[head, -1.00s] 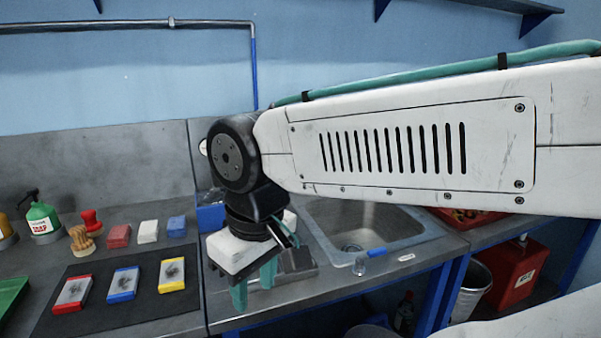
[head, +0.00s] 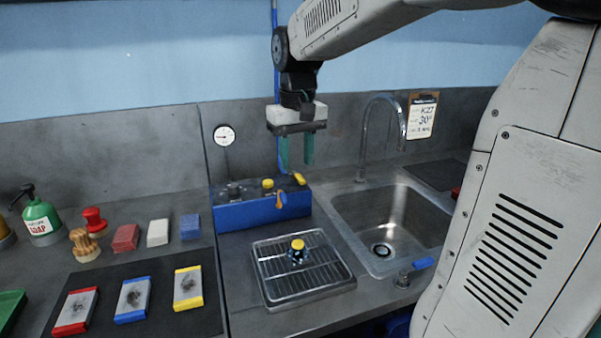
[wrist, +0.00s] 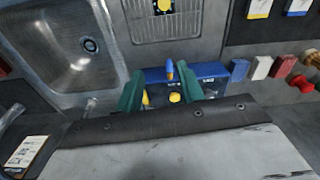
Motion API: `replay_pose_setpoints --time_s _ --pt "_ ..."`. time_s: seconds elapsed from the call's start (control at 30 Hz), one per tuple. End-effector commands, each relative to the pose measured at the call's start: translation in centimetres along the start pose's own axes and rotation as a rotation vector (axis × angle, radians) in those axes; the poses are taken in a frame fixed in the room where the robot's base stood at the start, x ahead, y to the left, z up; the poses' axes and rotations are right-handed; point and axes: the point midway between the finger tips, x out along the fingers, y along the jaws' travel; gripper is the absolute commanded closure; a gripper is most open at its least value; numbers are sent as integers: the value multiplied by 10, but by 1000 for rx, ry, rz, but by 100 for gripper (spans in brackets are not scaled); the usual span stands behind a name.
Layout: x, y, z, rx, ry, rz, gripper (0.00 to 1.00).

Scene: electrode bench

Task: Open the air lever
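A blue box (head: 240,216) stands against the back wall. It carries a small orange lever (head: 279,199) on its front face, a yellow knob (head: 268,184) on top and a yellow lever (head: 299,179) at its right end. I cannot tell which lever is the air lever. My gripper (head: 296,165) points down above the box's right half, with its green fingers apart and nothing between them. In the wrist view, the orange lever (wrist: 169,70) and the yellow knob (wrist: 175,97) show between the fingers (wrist: 160,88); the yellow lever (wrist: 145,98) is partly hidden by one finger.
A metal drain tray (head: 268,290) with a yellow-topped part (head: 297,250) sits in front of the box. The sink (head: 370,215) and curved faucet (head: 380,100) are to the right. A gauge (head: 224,135) is on the wall. Coloured blocks lie left.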

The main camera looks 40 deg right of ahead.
Motion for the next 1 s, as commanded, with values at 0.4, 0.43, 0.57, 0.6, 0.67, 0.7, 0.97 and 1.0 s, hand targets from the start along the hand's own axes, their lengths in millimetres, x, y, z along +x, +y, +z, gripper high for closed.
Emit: replay_pose_setpoints --time_s 0.4,0.43,0.57,0.6,0.67,0.7,0.97,1.0 --pt "51 74 -142 101 -45 0 62" --pt "53 76 -145 103 -46 -1 62" --pt "62 80 -150 107 -47 -1 62" --pt "66 81 -150 107 -48 -1 62" --pt "75 80 -149 107 -50 -1 62" --pt "81 80 -149 107 -49 -1 62" --pt "121 79 -147 106 -49 -1 62" --pt "124 79 -147 106 -48 -1 62"
